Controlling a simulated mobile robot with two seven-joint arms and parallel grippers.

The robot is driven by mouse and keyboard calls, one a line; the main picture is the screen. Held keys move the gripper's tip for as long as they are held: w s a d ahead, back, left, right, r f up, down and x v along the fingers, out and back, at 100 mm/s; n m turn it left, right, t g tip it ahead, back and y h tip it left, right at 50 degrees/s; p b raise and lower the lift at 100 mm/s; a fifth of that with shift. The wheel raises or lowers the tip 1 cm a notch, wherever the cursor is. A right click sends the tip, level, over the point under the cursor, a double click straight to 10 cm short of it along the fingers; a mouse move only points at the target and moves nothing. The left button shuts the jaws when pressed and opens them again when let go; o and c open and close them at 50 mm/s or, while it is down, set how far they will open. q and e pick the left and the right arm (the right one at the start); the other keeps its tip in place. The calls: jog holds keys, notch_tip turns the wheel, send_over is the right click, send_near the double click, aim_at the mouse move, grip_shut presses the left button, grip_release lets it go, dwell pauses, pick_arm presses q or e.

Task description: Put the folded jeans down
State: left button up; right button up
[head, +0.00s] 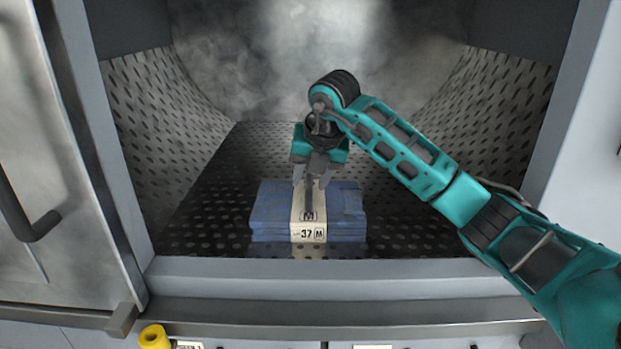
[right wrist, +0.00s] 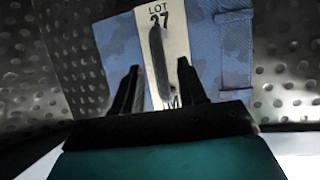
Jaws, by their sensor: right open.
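The folded jeans (head: 268,212) are a flat blue stack with a cream paper band marked "37" and "M" around the middle. They lie on the perforated metal floor inside the washer drum, near its front. My right gripper (head: 312,182) reaches in from the right and hangs just above the band. Its fingers are open and apart. In the right wrist view the jeans (right wrist: 220,50) with the "LOT 37" band lie below and beyond the two open fingers (right wrist: 160,85). Whether the fingertips touch the band is hard to tell. My left gripper is not in view.
The perforated drum floor (head: 410,225) is bare around the jeans. Curved perforated walls rise left and right. A grey front sill (head: 300,275) edges the opening. The metal door (head: 40,150) with a dark handle stands open at left. A yellow object (head: 154,338) is at the bottom left.

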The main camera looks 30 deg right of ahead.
jog(key=v, duration=1.1)
jog(key=shift+s, duration=0.1)
